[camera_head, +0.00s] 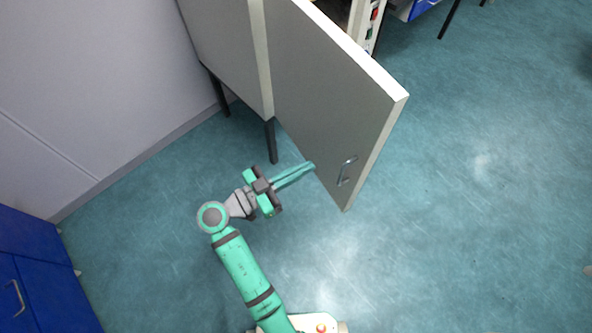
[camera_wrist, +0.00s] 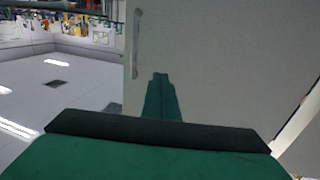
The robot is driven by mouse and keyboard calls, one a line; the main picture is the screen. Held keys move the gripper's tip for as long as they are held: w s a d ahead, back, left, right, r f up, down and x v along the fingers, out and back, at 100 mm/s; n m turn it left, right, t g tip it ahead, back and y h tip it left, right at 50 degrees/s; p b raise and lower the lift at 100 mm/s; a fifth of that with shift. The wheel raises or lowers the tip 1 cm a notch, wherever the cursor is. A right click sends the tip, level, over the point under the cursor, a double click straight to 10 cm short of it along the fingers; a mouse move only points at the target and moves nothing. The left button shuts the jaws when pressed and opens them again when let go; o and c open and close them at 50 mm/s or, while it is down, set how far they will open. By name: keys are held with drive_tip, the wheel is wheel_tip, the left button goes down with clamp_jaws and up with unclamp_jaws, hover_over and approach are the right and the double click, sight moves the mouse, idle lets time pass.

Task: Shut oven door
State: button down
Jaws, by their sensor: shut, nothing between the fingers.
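The oven door (camera_head: 325,95) is a large grey panel standing wide open, swung out from the oven body (camera_head: 225,45). A metal handle (camera_head: 346,171) sits near its free edge. My gripper (camera_head: 312,166) is shut and empty, its green fingers pointing at the door's outer face near the lower edge, left of the handle. In the wrist view the fingers (camera_wrist: 160,78) point at the door face (camera_wrist: 225,70), with the handle (camera_wrist: 137,42) up and to the left. I cannot tell whether the fingertips touch the door.
A panel with coloured buttons (camera_head: 372,22) shows behind the door at the top. Blue cabinets (camera_head: 30,270) stand at the lower left by a pale wall (camera_head: 90,90). The floor (camera_head: 480,220) right of the door is clear.

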sight(343, 148)
drive_tip(key=x, duration=0.9)
drive_tip(key=shift+w+d, duration=0.15)
drive_tip(key=shift+d, duration=0.1)
